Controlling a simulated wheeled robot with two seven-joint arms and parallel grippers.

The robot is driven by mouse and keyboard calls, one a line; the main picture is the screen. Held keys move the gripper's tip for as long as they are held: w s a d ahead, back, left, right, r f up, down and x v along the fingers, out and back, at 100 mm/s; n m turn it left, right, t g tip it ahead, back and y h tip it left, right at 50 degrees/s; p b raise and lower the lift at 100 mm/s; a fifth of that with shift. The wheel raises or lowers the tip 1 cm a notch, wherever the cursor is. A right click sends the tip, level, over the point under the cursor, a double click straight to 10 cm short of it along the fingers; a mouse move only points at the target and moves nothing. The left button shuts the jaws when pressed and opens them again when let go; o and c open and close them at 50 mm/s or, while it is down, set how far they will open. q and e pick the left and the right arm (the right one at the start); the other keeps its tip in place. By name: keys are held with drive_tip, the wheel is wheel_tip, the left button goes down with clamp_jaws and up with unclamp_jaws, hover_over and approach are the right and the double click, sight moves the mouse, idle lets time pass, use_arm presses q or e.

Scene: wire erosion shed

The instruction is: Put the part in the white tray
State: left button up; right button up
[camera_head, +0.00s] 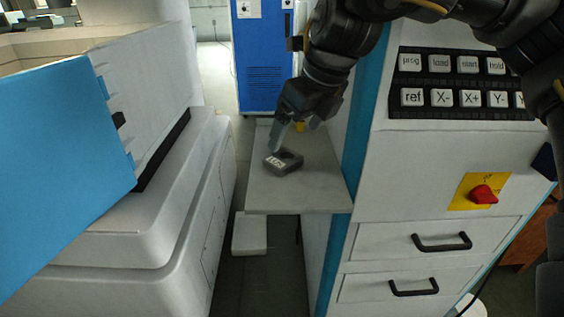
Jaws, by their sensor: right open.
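The part, a dark grey block with a white label (285,163), lies on a light grey shelf (300,195) fixed to the side of the machine cabinet. My right gripper (283,137) is open just above and behind the part, pointing down at it. One fingertip comes close to the part's far left edge; I cannot tell whether it touches. A flat white box-like thing (250,234) rests low, by the floor, left of the shelf; I cannot tell whether it is the white tray. My left gripper is out of view.
A white machine with a blue panel (65,150) fills the left. The control cabinet with keys, a red switch (484,194) and drawers (441,240) stands right. A blue locker (262,55) is behind. A small yellow thing (299,126) shows behind my gripper. The shelf's front is clear.

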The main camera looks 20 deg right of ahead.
sight(286, 152)
drive_tip(key=shift+x, duration=3.65)
drive_tip(key=shift+a, duration=0.15)
drive_tip(key=c, duration=1.4)
